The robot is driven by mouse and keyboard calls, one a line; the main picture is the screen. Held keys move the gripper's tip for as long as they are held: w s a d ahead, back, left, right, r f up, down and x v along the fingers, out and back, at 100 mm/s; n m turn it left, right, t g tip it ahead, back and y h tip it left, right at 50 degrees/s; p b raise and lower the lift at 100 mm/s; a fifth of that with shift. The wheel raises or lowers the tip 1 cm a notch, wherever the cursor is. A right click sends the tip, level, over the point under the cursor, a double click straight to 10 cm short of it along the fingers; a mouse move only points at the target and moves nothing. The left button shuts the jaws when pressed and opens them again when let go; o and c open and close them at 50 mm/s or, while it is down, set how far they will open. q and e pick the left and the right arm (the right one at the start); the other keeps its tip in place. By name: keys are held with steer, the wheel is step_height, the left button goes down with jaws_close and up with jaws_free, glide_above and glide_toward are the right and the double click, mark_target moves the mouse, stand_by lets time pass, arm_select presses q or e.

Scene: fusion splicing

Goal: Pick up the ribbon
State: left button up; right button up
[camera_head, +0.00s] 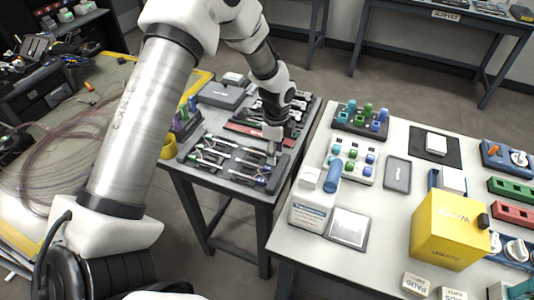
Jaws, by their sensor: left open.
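My left arm reaches in from the left, and its left gripper (271,148) points down over the right part of a dark tray (192,158) on the small middle table. The gripper is open, and its fingertips are small and dark against the tray. Several thin pieces with white, green and purple ends (212,153) lie in rows on the tray, left of the gripper. I cannot tell which of them, if any, is the ribbon. Thin pale pink strands (50,160) lie loosely coiled on the left table. My right gripper is not in view.
A yellow cup (168,147) stands beside the dark tray. A floor gap separates the tables.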

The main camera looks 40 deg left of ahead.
arm_select(q)
steer(key=shift+w+f, duration=0.2)
steer(key=shift+f, duration=0.45)
steer(key=shift+s+r, duration=0.1)
steer(key=shift+s, duration=0.15)
steer(key=shift+c, duration=1.3)
steer(key=c, duration=0.6)
jaws_close()
